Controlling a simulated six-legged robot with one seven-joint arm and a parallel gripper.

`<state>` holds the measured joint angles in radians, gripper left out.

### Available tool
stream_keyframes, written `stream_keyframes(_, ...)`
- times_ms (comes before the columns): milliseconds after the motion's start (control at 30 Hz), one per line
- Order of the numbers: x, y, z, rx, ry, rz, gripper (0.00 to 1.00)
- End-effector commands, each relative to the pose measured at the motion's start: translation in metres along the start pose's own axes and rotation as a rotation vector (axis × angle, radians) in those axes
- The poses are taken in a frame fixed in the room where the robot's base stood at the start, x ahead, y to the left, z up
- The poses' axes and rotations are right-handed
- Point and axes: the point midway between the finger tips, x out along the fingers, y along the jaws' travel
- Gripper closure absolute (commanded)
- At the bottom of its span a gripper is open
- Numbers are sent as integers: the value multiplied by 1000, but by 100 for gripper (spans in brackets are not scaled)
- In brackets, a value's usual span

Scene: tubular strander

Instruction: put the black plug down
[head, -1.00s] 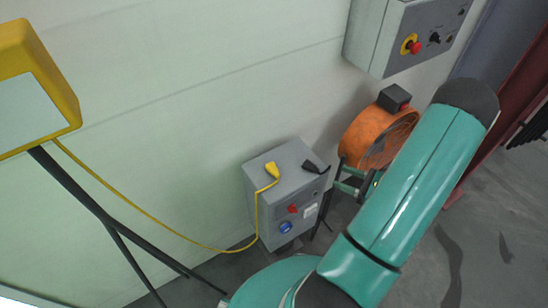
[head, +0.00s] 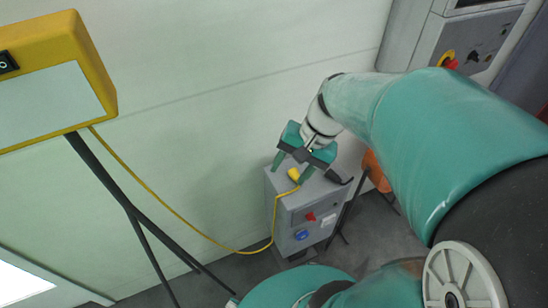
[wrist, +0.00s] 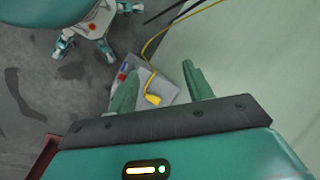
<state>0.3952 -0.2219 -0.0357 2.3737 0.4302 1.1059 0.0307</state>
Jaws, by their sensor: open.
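Nothing is held. Whether a finger touches the yellow plug I cannot tell.
A yellow device (head: 95,70) on dark legs stands at the left, and the yellow cable (head: 180,215) hangs from it to the box. A pale wall is behind. A grey control cabinet (head: 425,45) is at the upper right. An orange drum (head: 376,170) is partly hidden by my arm.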

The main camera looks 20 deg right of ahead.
Motion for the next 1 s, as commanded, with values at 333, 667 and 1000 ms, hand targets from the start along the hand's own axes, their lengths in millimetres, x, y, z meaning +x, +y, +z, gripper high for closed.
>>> stream_keyframes(333, -47, -40, 58, -588, 372, 194, 49)
stream_keyframes(667, -64, -49, 74, -761, 507, 232, 49)
stream_keyframes(1000, -64, -49, 73, -757, 505, 231, 49)
